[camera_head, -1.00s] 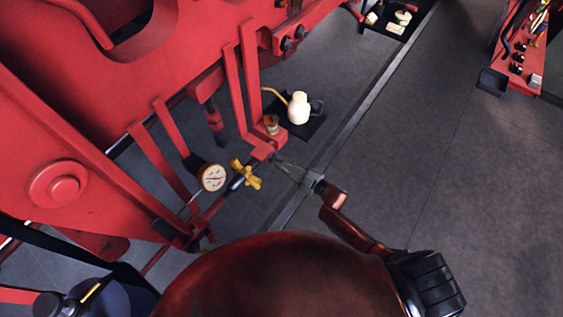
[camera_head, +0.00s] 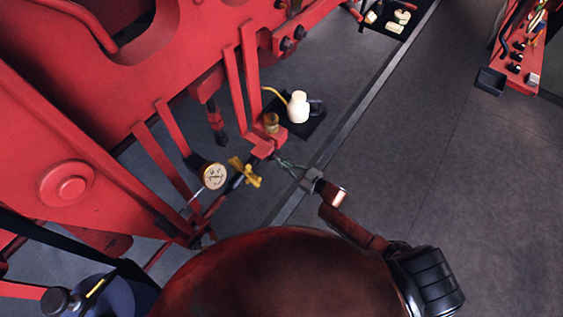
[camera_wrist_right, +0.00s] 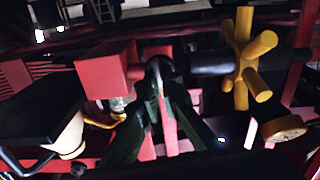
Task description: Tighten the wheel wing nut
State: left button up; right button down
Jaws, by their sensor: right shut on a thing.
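My right gripper (camera_head: 278,159) reaches in from the lower right to the end of a red block (camera_head: 265,143) on the red frame. In the right wrist view its two dark green fingers (camera_wrist_right: 160,68) meet on a small dark part beside the red block (camera_wrist_right: 108,70). This looks like the wing nut, but the fingers hide most of it and its shape cannot be told. A yellow spoked handle (camera_head: 245,172) sits on the dark shaft beside it; it also shows in the right wrist view (camera_wrist_right: 246,62), apart from the fingers. My left gripper is out of view.
A round gauge (camera_head: 215,176) is left of the yellow handle. A white oil can (camera_head: 298,107) stands on a dark tray behind the gripper. Red frame bars (camera_head: 240,85) crowd the left. Grey floor (camera_head: 440,170) at right is open.

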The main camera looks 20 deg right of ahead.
jog(key=shift+w+a+r+m, duration=0.15)
jog(key=shift+r+m, duration=0.1)
jog(key=shift+m, duration=0.65)
jog(key=c, duration=2.1)
grip_release()
jog(key=shift+f, duration=0.1)
jog(key=v, duration=1.2)
jog(key=shift+f, duration=0.1)
